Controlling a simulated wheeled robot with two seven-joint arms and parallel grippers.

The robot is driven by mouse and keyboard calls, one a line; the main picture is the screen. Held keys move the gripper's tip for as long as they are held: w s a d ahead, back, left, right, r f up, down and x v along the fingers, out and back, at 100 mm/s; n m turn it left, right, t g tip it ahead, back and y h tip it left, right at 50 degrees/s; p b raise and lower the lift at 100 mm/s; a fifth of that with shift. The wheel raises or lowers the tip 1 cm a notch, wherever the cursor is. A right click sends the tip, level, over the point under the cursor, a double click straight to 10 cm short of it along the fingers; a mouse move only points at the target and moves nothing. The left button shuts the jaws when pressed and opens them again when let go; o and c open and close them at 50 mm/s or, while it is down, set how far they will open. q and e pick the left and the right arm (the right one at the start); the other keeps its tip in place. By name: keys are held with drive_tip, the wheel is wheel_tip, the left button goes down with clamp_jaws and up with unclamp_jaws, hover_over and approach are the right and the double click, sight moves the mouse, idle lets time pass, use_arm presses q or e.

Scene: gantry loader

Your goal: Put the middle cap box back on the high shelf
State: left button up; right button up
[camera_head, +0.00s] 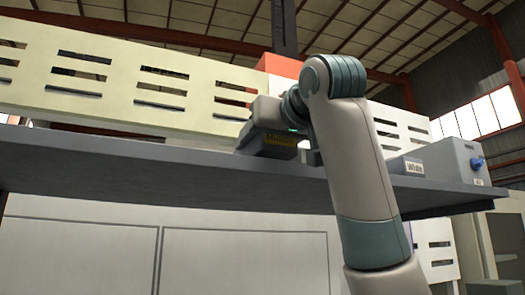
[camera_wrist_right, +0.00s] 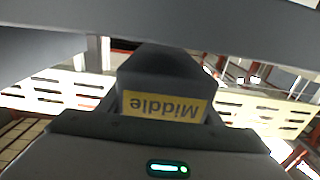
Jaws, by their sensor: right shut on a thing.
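The middle cap box (camera_head: 280,141) is dark grey with a yellow label. In the right wrist view the box (camera_wrist_right: 165,75) shows its label, reading "Middle", upside down. My right gripper (camera_head: 268,128) is shut on it, and its body also shows in the wrist view (camera_wrist_right: 150,135). The box is at the front edge of the high shelf (camera_head: 150,179), seen from below. I cannot tell whether it rests on the shelf or is just above it. My left gripper is not in view.
A grey box labelled "Wide" (camera_head: 405,166) and a larger grey box with a blue knob (camera_head: 455,160) stand on the shelf to the right. Cream slotted panels (camera_head: 130,85) rise behind the shelf. Pale cabinet fronts (camera_head: 240,262) are below it.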

drive_tip(key=shift+w+d+f, duration=0.1)
drive_tip(key=shift+w+f, duration=0.05)
drive_tip(key=shift+f, duration=0.8)
drive_tip(key=shift+f, duration=0.2)
drive_tip(key=o, duration=1.2)
drive_tip(key=shift+o, duration=0.2)
drive_tip(key=shift+r, duration=0.2)
